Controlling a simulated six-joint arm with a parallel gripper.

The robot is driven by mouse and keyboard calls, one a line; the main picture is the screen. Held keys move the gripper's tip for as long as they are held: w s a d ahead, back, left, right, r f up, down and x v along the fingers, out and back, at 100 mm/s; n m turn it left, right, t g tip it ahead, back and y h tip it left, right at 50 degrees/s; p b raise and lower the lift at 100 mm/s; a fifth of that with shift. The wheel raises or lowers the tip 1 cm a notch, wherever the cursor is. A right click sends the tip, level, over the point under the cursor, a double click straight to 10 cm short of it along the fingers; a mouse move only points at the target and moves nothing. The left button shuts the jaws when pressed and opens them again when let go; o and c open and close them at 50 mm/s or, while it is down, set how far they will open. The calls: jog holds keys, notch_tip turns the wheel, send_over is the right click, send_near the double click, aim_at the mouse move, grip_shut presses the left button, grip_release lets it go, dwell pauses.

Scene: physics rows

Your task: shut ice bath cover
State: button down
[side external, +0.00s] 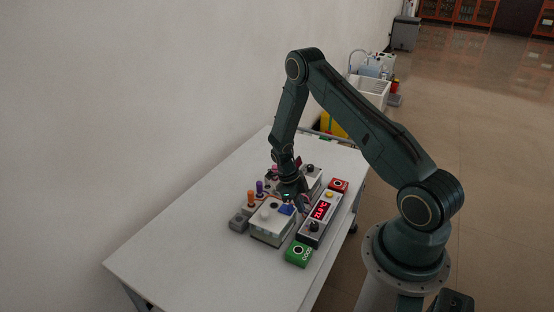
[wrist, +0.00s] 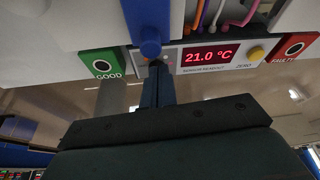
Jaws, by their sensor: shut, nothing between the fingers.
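A white box (side external: 270,224), which looks like the ice bath, stands on the table with a small blue part (side external: 286,210) at its top right. I cannot clearly tell how far its cover is shut. My gripper (side external: 291,201) is low over the back right of this box, its fingertips partly hidden. In the wrist view my shut, empty gripper (wrist: 157,74) points at a blue knob-like part (wrist: 149,34). It is close to that part; I cannot tell whether they touch.
A display unit reading 21.0 °C (wrist: 209,55) stands to the right of the box. A green GOOD block (side external: 298,253) and a red FAULTY block (side external: 339,185) sit at its ends. Orange (side external: 251,198) and purple (side external: 260,187) pegs stand behind the box. The table's front left (side external: 170,255) is clear.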

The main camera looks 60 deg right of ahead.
aim_at(287, 208)
jog(key=shift+w+a, duration=0.1)
jog(key=shift+w, duration=0.65)
jog(key=shift+w, duration=2.9)
jog(key=shift+s, duration=0.6)
jog(key=s, duration=0.3)
jog(key=shift+s+d, duration=0.1)
jog(key=shift+d, duration=0.2)
jog(key=v, duration=1)
jog(key=shift+s, duration=0.2)
